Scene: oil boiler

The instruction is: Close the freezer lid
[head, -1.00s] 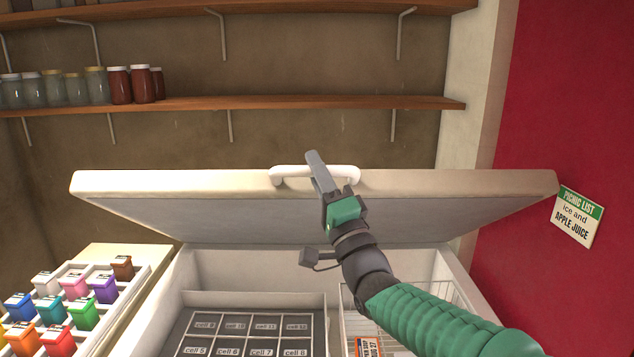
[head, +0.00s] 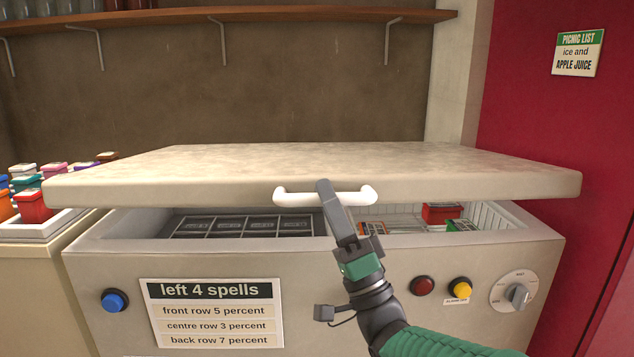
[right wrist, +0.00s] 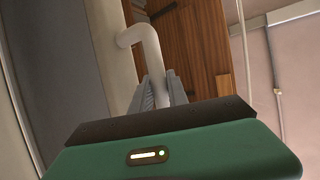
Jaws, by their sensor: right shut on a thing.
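The freezer lid (head: 430,181) is a cream slab tilted slightly, its front edge raised above the freezer body (head: 410,258) with an open gap between. A white handle (head: 357,197) runs along the lid's front edge. My right gripper (head: 328,190) is shut on the handle near its middle; the right wrist view shows the fingers (right wrist: 160,90) around the white bar (right wrist: 151,50). Through the gap I see a dark grid of labelled cells (head: 240,226) on the left and a wire basket (head: 385,228) with red and green packs on the right. My left gripper is not in view.
The freezer front carries a blue button (head: 115,300), a red button (head: 422,286), a yellow button (head: 460,287), a dial (head: 515,292) and a sign (head: 212,313). A shelf (head: 280,18) is above.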

